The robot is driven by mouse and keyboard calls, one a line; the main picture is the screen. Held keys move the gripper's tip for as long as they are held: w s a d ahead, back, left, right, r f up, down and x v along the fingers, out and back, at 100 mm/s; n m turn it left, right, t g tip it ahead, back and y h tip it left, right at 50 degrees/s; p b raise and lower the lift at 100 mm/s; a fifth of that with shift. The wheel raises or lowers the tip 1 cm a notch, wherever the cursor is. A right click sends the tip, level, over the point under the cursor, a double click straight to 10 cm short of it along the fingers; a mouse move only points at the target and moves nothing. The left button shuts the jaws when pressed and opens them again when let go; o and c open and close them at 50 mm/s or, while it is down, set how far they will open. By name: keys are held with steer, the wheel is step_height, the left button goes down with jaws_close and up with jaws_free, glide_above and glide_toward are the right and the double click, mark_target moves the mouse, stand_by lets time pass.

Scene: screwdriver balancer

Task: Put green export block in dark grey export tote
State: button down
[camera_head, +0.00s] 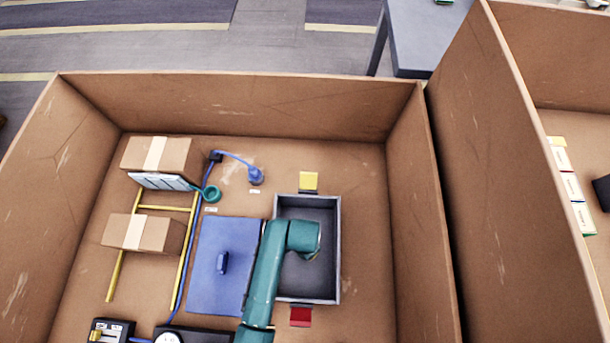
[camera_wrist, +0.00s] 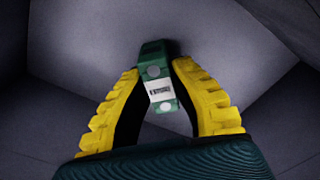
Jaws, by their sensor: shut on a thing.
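The green export block (camera_wrist: 158,90), with a white barcode label and pale round spots, is between the yellow fingers of my gripper (camera_wrist: 156,72) in the wrist view. The fingers are shut on it. The dark grey export tote (camera_head: 338,240) stands open at the middle right of the box floor in the head view. My arm reaches over the tote, and its wrist hides the block and gripper there. Grey walls and floor, apparently the tote's inside (camera_wrist: 90,40), surround the block in the wrist view. I cannot tell whether the block touches the tote floor.
A blue panel with a handle (camera_head: 213,285) lies left of the tote. A yellow piece (camera_head: 309,181) and a red piece (camera_head: 300,317) are at its ends. Cartons (camera_head: 143,232) sit on yellow rails at left. High cardboard walls (camera_head: 240,105) enclose the area.

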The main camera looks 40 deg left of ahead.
steer(key=c, duration=1.1)
jaws_free()
step_height(320, 180, up, 12)
steer(key=p, duration=0.6)
steer(key=shift+p, duration=0.35)
steer(key=shift+r, duration=0.1)
